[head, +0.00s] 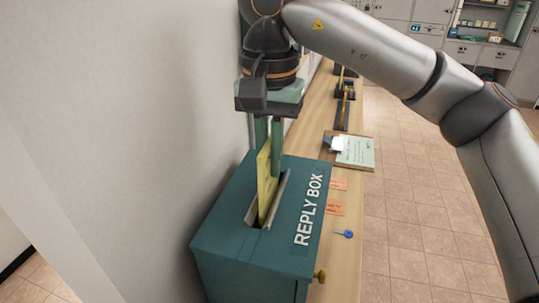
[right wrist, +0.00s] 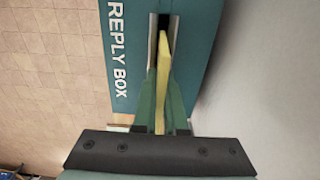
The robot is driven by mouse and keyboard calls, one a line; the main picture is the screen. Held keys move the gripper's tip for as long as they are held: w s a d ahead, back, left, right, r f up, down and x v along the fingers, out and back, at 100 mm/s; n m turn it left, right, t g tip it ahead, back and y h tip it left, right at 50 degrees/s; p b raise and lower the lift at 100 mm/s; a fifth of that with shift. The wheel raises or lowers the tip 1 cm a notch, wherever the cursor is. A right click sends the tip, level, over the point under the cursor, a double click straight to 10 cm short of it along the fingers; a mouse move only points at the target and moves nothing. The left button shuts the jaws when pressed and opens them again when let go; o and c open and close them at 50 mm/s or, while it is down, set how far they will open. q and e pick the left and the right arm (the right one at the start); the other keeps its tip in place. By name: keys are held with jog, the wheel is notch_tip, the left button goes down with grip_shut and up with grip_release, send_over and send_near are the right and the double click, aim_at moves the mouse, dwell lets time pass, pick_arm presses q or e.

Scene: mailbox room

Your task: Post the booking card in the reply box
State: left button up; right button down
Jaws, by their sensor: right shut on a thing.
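The booking card (head: 265,183) is a thin yellow card, held upright on edge between the green fingers of my right gripper (head: 269,148). Its lower part is at the slot of the reply box (head: 225,236), a teal box with white "REPLY BOX" lettering. In the right wrist view, the card (right wrist: 162,75) lies between the fingers of my right gripper (right wrist: 160,100) and points into the dark slot of the reply box (right wrist: 185,55). How deep the card's lower edge is inside is hidden by the slot's raised metal guides. My left gripper is not in view.
The box stands on a narrow wooden counter (head: 345,255) close against the wall (head: 120,110). A blue key (head: 344,234), orange labels (head: 335,208) and a clipboard (head: 355,152) lie right of and behind the box. Tiled floor is open to the right.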

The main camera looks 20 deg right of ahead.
aim_at(269, 176)
jog(key=shift+f+b, duration=1.15)
jog(key=shift+f, duration=0.7)
jog(key=c, duration=1.2)
grip_release()
jog(key=shift+o, duration=1)
jog(key=shift+r, duration=0.2)
jog(key=shift+o, duration=0.5)
notch_tip(269, 176, up, 12)
jog(key=p, duration=0.3)
jog(key=shift+r, duration=0.1)
